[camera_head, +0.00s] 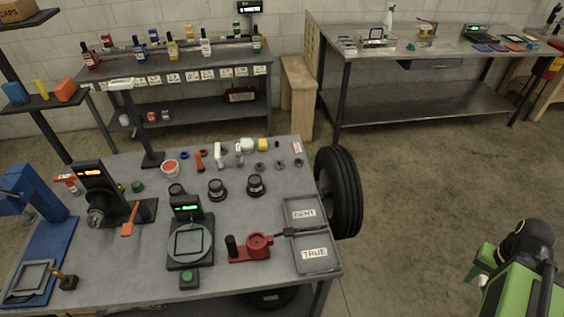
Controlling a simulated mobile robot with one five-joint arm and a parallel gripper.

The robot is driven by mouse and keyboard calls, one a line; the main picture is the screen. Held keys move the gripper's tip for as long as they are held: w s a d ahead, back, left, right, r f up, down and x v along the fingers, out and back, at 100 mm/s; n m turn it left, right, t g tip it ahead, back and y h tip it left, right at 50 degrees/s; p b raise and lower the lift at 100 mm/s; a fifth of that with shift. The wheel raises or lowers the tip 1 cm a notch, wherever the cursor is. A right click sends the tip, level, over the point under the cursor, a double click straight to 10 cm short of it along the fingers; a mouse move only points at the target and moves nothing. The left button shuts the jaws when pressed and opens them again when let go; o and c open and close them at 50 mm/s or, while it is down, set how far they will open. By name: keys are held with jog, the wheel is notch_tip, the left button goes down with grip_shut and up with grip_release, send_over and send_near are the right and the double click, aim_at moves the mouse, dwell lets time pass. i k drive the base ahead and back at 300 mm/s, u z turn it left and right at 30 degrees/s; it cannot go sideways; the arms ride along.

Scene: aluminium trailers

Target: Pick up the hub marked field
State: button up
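Three dark round hub-like pieces stand near the middle of the grey workbench. One hub (256,184) is at the right, a second hub (216,189) is left of it, and a third (176,191) is partly hidden behind a small device with a green display. Their markings are too small to read, so I cannot tell which is marked field. A green and black part of my arm (524,270) shows at the lower right, off the bench and well apart from the hubs. I cannot make out the gripper's fingers.
The device with a round plate (190,244) stands in front of the hubs. A red fixture (252,246) and grey trays (317,254), labelled BENT and TRUE, are at front right. A tyre (340,192) leans by the bench's right edge. Small parts lie behind the hubs. Floor at right is clear.

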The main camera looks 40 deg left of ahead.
aim_at(258, 189)
jog(key=i, duration=0.7)
jog(key=u, duration=1.2)
jog(key=k, duration=0.15)
jog(key=z, duration=3.45)
jog(key=k, duration=1)
jog(key=z, duration=5.75)
